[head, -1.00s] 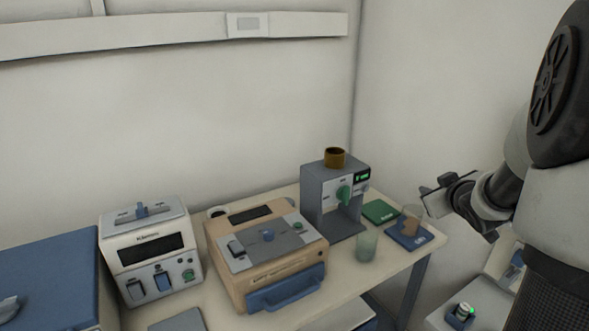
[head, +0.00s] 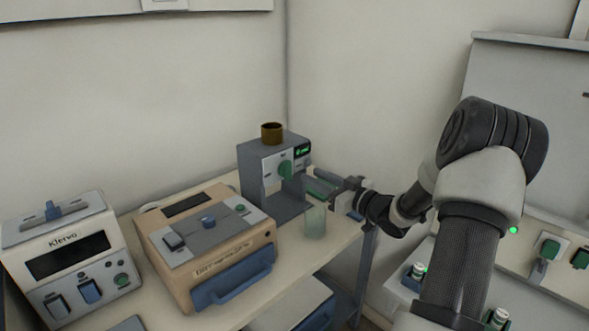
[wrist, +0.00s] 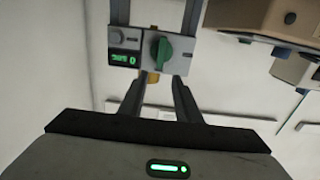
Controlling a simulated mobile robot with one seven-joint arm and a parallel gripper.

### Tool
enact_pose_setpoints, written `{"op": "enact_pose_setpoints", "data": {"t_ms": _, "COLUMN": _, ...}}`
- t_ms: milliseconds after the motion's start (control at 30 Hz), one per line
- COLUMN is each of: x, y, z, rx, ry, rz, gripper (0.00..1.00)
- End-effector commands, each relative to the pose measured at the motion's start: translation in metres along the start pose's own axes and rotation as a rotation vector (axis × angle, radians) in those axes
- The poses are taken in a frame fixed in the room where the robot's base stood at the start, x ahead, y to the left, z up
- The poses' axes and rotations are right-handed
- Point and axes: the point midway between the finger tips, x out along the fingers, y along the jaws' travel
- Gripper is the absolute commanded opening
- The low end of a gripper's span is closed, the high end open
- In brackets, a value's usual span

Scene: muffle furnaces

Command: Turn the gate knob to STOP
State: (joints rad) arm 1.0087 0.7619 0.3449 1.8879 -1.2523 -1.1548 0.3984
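The green gate knob (head: 285,170) is on the front panel of a grey dispenser (head: 249,180) with a brown cup (head: 271,132) on top. In the wrist view the knob (wrist: 161,52) appears upside down beside a small green-lit display (wrist: 124,60); its lettering is too small to read surely. My gripper (head: 328,184) is in front and to the right of the dispenser. In the wrist view my gripper (wrist: 160,84) has its two fingers apart with nothing between them, pointing toward the panel, apart from the knob.
A clear greenish beaker (head: 315,220) stands on the table (head: 290,255) in front of the dispenser, close to my gripper. A tan furnace box (head: 205,245) and a white Klervo unit (head: 65,255) stand to the left. More green-knobbed panels (head: 548,250) are at right.

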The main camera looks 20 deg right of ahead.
Motion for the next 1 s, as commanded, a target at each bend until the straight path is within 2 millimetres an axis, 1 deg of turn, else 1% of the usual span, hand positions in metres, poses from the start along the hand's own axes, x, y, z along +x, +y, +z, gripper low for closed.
{"op": "enact_pose_setpoints", "data": {"t_ms": 33, "x": 0.012, "y": -0.001, "z": 0.001, "rx": 0.000, "ry": 0.001, "rz": -0.002, "gripper": 0.30}}
{"op": "enact_pose_setpoints", "data": {"t_ms": 200, "x": 0.048, "y": 0.000, "z": 0.001, "rx": 0.000, "ry": 0.001, "rz": -0.001, "gripper": 0.30}}
{"op": "enact_pose_setpoints", "data": {"t_ms": 300, "x": 0.064, "y": -0.001, "z": 0.001, "rx": 0.000, "ry": 0.001, "rz": -0.001, "gripper": 0.30}}
{"op": "enact_pose_setpoints", "data": {"t_ms": 400, "x": 0.076, "y": 0.000, "z": 0.000, "rx": -0.001, "ry": 0.000, "rz": 0.000, "gripper": 0.30}}
{"op": "enact_pose_setpoints", "data": {"t_ms": 500, "x": 0.084, "y": 0.000, "z": 0.001, "rx": 0.000, "ry": 0.000, "rz": 0.001, "gripper": 0.30}}
{"op": "enact_pose_setpoints", "data": {"t_ms": 600, "x": 0.087, "y": 0.001, "z": 0.001, "rx": 0.000, "ry": -0.001, "rz": 0.002, "gripper": 0.30}}
{"op": "enact_pose_setpoints", "data": {"t_ms": 833, "x": 0.088, "y": 0.001, "z": 0.000, "rx": 0.000, "ry": -0.001, "rz": 0.002, "gripper": 0.30}}
{"op": "enact_pose_setpoints", "data": {"t_ms": 867, "x": 0.088, "y": 0.001, "z": 0.000, "rx": 0.000, "ry": -0.001, "rz": 0.002, "gripper": 0.29}}
{"op": "enact_pose_setpoints", "data": {"t_ms": 1000, "x": 0.088, "y": 0.001, "z": 0.000, "rx": 0.000, "ry": -0.001, "rz": 0.002, "gripper": 0.05}}
